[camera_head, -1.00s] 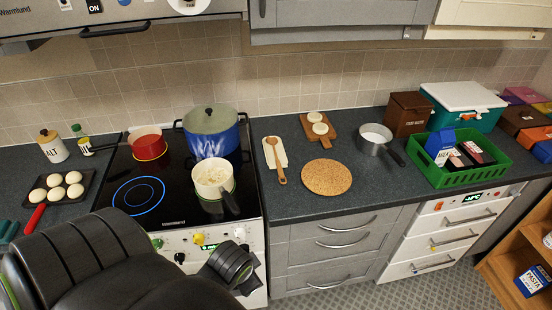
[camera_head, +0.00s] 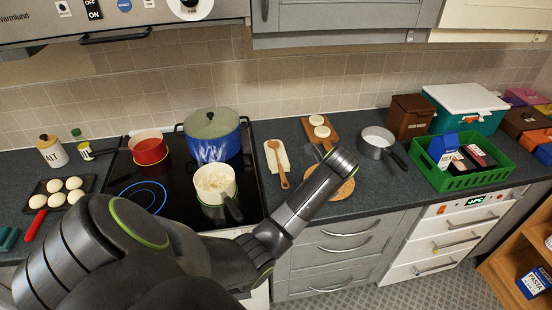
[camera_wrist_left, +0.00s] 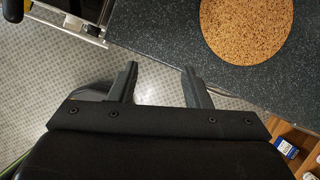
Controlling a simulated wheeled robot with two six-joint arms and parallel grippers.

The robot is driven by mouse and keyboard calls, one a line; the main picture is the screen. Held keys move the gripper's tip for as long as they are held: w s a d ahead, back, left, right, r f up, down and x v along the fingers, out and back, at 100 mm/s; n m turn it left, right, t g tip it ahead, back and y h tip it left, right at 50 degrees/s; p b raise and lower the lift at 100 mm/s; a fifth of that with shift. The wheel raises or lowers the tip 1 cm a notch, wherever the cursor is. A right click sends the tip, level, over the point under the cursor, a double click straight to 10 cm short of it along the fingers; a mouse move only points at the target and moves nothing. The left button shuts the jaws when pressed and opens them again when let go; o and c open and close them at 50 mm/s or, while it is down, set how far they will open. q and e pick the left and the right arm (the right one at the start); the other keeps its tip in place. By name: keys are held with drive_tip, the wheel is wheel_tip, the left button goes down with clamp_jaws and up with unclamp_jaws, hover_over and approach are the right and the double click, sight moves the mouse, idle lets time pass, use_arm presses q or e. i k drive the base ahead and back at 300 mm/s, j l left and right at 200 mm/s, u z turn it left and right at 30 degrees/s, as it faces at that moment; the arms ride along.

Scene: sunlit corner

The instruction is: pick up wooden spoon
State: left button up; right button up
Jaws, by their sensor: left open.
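The wooden spoon (camera_head: 282,172) lies with its bowl on a pale rest (camera_head: 284,154) on the dark counter, right of the stove in the head view. Its handle points toward the counter's front. My left arm reaches over the counter front, its wrist just right of the spoon and above the round cork mat. In the left wrist view my left gripper (camera_wrist_left: 160,76) is open and empty, over the floor and counter edge. The spoon is out of the wrist view. My right gripper is not in view.
The cork mat (camera_wrist_left: 247,28) lies partly under my arm. A cutting board (camera_head: 314,137) with round white pieces is behind it. A cream pot (camera_head: 214,184) stands on the stove, left of the spoon. A grey saucepan (camera_head: 376,143) and green basket (camera_head: 470,180) are at right.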

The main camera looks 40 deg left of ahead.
sight(274, 145)
drive_tip(key=i+j, duration=0.15)
drive_tip(key=j, duration=0.2)
drive_tip(key=i+j, duration=0.15)
drive_tip(key=j, duration=0.2)
drive_tip(key=i+j, duration=0.15)
drive_tip(key=i, duration=0.2)
drive_tip(key=j+u, duration=0.05)
